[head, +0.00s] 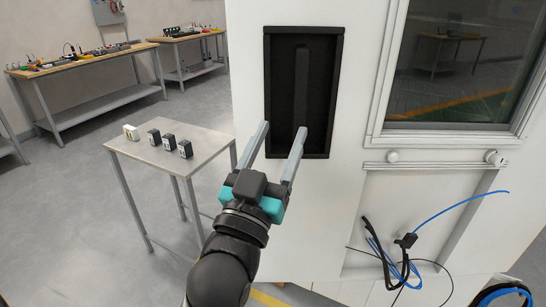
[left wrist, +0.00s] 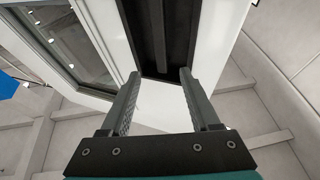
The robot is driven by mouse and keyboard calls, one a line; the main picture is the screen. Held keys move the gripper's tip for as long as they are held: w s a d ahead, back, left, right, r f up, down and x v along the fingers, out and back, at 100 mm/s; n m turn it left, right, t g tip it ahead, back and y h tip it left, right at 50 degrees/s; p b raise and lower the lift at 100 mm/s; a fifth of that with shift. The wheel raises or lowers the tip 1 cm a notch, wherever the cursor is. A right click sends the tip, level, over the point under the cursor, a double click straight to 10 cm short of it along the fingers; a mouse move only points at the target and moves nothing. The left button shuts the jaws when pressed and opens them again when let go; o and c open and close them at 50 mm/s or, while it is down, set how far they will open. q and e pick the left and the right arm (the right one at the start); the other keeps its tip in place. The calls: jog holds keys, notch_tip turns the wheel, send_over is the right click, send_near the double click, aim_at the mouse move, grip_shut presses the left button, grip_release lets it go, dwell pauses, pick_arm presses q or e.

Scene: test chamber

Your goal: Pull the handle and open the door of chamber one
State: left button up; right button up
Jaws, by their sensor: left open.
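The chamber (head: 350,210) is a large white cabinet filling the right of the head view. A black recessed handle panel (head: 272,92) is set in its white face, with a dark vertical handle bar (head: 301,85) inside. The recess also shows at the top of the left wrist view (left wrist: 160,40). My left gripper (head: 285,128) is open and empty, its two fingers pointing up at the lower part of the recess. In the left wrist view its fingers (left wrist: 159,75) stand apart below the bar. I cannot tell their exact distance from it. My right gripper is not in view.
A window (head: 460,65) is at the chamber's right. A small table (head: 165,145) with several small blocks stands left of my arm. Workbenches (head: 95,65) stand at the back left. Blue and black cables (head: 400,245) hang at the lower right. Grey floor lies between the tables.

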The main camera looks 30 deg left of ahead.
pick_arm(q)
jog(key=shift+p+v, duration=1)
jog(key=shift+v, duration=0.3)
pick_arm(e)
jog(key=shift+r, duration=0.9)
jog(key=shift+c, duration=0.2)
